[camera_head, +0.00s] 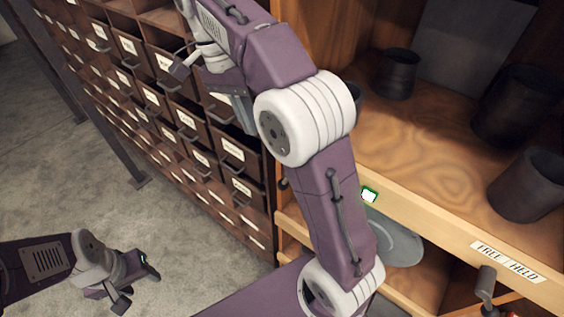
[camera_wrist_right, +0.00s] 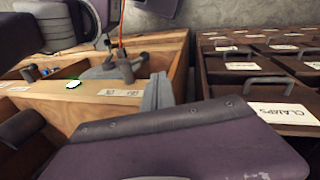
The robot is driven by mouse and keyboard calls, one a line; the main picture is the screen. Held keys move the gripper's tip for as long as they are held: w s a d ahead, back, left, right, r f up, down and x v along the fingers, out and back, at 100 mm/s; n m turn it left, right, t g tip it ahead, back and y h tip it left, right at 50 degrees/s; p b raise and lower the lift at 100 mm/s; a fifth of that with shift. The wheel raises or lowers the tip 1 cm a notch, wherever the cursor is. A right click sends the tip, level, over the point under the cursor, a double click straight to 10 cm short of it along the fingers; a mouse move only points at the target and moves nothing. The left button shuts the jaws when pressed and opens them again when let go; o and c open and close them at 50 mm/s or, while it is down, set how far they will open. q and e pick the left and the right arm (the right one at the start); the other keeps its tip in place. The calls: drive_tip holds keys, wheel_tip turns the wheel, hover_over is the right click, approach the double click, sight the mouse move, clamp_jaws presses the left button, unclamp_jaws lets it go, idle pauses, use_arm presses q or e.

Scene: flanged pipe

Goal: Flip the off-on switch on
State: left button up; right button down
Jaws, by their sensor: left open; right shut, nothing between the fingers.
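I cannot make out an off-on switch or a label reading off-on. A small white square with a glowing green rim (camera_head: 369,195) sits on the front wooden rail of the workbench; it also shows in the right wrist view (camera_wrist_right: 73,84). A FREE / HELD label (camera_head: 506,262) is farther right on the rail, beside a grey lever (camera_head: 486,283). My right gripper (camera_head: 182,66) is shut and empty at the upper left, before the drawers, well away from the rail. My left gripper (camera_head: 137,288) is open and empty above the floor at the lower left.
A dark drawer cabinet (camera_head: 185,120) with white labels fills the left; some drawers stand partly open. Several dark cups (camera_head: 398,74) stand on the wooden shelf. A grey round plate (camera_head: 395,240) is below the rail. My right arm crosses the middle.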

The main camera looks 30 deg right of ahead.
drive_tip(key=s+a, duration=0.1)
drive_tip(key=a, duration=0.1)
drive_tip(key=b, duration=0.7)
approach(279, 181)
drive_tip(key=w+a+f, duration=0.1)
drive_tip(key=w+a, duration=0.1)
drive_tip(key=w, duration=0.1)
drive_tip(key=s+d+f, duration=0.2)
drive_tip(key=s+f, duration=0.1)
drive_tip(key=s+d+f, duration=0.1)
drive_tip(key=shift+s+d+f+b, duration=0.1)
drive_tip(key=shift+s+f+b, duration=0.2)
drive_tip(key=shift+f, duration=0.05)
use_arm(q)
wheel_tip(279, 181, down, 8)
drive_tip(key=shift+s+a+r, duration=0.15)
drive_tip(key=shift+s+a, duration=0.2)
drive_tip(key=shift+a, duration=0.1)
use_arm(e)
drive_tip(key=shift+w, duration=0.1)
